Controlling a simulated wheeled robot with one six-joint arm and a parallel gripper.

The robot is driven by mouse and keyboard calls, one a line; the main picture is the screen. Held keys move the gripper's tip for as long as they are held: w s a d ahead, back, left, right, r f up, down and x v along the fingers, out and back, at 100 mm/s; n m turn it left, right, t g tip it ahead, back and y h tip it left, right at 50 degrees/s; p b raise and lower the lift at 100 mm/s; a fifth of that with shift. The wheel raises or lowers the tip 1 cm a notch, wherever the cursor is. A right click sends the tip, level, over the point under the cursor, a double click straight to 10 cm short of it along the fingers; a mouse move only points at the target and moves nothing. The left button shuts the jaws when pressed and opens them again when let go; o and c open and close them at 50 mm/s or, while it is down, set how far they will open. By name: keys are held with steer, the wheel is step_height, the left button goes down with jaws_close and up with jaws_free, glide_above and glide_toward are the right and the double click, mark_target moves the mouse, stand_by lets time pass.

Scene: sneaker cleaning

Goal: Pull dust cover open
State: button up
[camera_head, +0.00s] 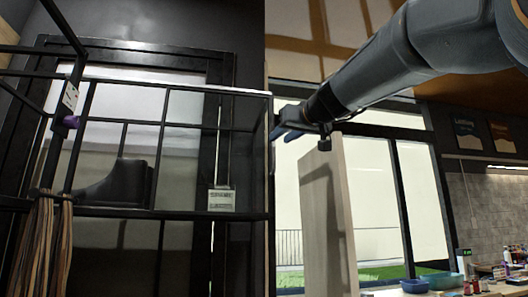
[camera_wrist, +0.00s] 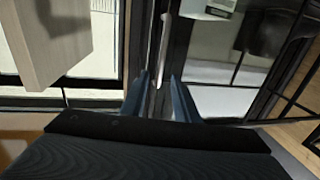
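The dust cover appears to be the clear, dark-framed front (camera_head: 190,210) of a black metal shelf unit at the left of the head view. Its right edge (camera_head: 268,190) is a vertical line. My gripper (camera_head: 287,120) is at the upper part of that edge, just to its right. In the wrist view my gripper (camera_wrist: 160,95) has its two blue-grey fingers apart. A thin pale upright strip (camera_wrist: 162,50), seemingly the cover's edge or handle, lies between them. I cannot tell whether either finger touches it.
A dark boot (camera_head: 118,184) and a white labelled box (camera_head: 221,200) are on the shelf. Brown strands (camera_head: 50,245) hang at the left. A pale wooden panel (camera_head: 325,215) stands right of the cover. Blue bowls (camera_head: 440,281) and bottles are at the lower right.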

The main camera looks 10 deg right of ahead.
mark_target(274, 143)
steer(key=w+p, duration=0.1)
steer(key=w, duration=0.2)
steer(key=w+a+p, duration=0.1)
steer(key=w, duration=0.2)
steer(key=shift+w+a+f, duration=0.1)
steer(key=shift+w+a, duration=0.05)
steer(key=shift+w, duration=0.15)
jaws_close()
